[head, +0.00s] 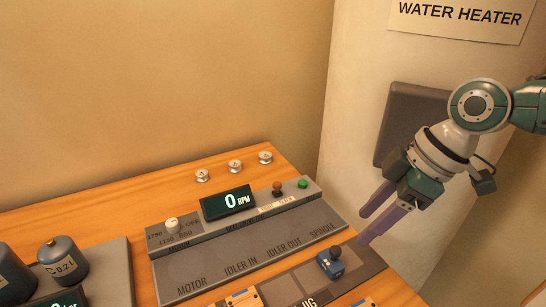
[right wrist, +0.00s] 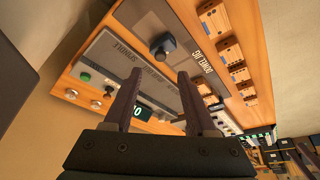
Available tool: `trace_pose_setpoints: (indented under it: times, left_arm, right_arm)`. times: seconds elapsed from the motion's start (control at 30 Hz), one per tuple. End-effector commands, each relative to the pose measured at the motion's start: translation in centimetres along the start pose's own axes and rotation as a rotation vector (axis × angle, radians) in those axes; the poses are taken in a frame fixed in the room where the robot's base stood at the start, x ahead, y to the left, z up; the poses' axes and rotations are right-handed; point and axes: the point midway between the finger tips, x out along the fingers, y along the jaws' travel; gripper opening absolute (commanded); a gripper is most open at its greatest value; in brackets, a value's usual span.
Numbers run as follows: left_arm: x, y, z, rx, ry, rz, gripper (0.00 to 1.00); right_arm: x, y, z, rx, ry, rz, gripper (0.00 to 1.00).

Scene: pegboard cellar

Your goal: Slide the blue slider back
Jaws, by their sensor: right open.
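The blue slider (head: 330,262) is a small block with a dark knob on top. It sits on the dark grey dowel jig plate (head: 287,288) near the front of the workbench. In the right wrist view the slider (right wrist: 163,46) shows dark, beyond the fingertips and roughly between them. My right gripper (head: 364,228) is open and empty, with purple fingers pointing down and left. It hangs up and to the right of the slider and looks apart from it. My left gripper is not in view.
Behind the jig stands a grey motor panel (head: 240,260) with a 0 RPM display (head: 228,202), a white knob (head: 172,225), a brown knob (head: 277,188) and a green button (head: 303,184). Three small metal spools (head: 235,166) stand at the back. Dark canisters (head: 62,258) stand at left.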

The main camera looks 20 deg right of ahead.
Motion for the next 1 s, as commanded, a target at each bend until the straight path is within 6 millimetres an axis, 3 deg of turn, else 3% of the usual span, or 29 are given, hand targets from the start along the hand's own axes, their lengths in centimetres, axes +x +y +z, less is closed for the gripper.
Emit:
trace_pose_setpoints:
  times: [0.03, 0.1, 0.4, 0.87, 1.0]
  left_arm:
    - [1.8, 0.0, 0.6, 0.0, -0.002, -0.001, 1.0]
    - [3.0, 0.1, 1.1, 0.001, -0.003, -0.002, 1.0]
    - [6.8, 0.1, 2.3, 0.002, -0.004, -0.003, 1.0]
    - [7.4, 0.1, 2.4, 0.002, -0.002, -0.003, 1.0]
    - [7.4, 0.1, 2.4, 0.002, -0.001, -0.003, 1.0]
  right_arm:
    - [1.8, 0.0, 0.3, 0.0, 0.002, 0.0, 0.57]
    - [3.2, 0.0, 0.2, 0.0, 0.004, 0.0, 0.57]
    - [7.4, 0.0, 0.1, -0.001, 0.002, 0.001, 0.57]
    - [8.0, 0.0, -0.1, -0.001, 0.003, 0.001, 0.57]
    - [8.1, 0.0, -0.1, -0.001, 0.003, 0.001, 0.41]
